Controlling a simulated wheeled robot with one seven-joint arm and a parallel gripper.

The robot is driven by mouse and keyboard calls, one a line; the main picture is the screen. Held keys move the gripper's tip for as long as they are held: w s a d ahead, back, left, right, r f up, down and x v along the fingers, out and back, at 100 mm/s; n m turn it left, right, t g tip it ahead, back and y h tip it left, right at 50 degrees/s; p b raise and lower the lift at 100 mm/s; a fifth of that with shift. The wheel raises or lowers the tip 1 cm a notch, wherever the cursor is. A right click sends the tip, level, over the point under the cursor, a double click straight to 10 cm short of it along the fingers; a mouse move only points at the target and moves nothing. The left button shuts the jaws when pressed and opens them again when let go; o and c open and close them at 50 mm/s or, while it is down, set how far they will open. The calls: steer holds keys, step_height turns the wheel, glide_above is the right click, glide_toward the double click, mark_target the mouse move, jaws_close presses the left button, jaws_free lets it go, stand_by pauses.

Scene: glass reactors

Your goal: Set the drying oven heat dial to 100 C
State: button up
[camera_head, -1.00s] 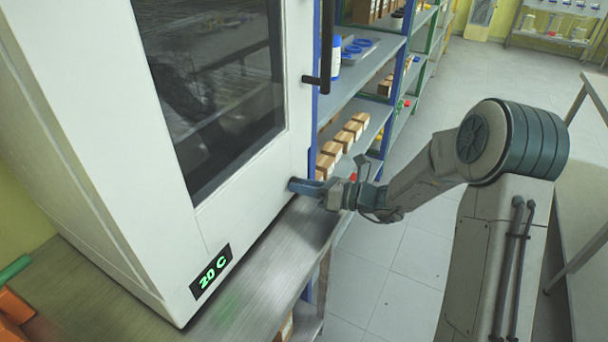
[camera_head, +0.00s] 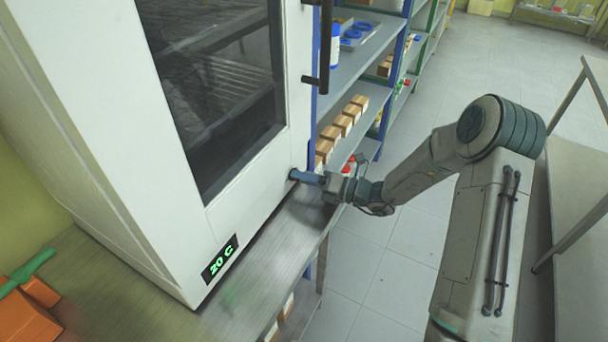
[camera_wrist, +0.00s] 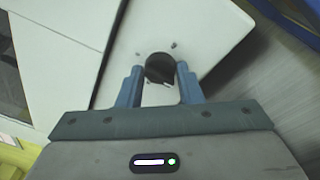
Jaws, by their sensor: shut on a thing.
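The drying oven (camera_head: 105,130) is a tall white cabinet with a dark glass door, standing on a metal bench. Its display (camera_head: 220,260) reads 20 C in green. The heat dial (camera_wrist: 159,67) is a round black knob with a pale pointer mark, low on the oven front; small marks sit on the white panel around it. My gripper (camera_wrist: 161,80) is shut on the dial, one blue finger on each side. In the head view my gripper (camera_head: 298,175) touches the oven's lower right front and hides the dial.
The bench top (camera_head: 265,245) is clear in front of the oven. A dark door handle (camera_head: 322,50) sticks out above my gripper. Shelves with small boxes (camera_head: 343,125) stand behind the oven. An orange and green object (camera_head: 30,295) lies at the lower left.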

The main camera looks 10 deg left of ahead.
stand_by(0.3)
steer(key=o, duration=0.7)
steer(key=shift+c, duration=0.2)
steer(key=s+d+b, duration=0.2)
steer(key=d, duration=1.1)
steer(key=shift+s+d, duration=0.25)
steer(key=shift+d, duration=0.15)
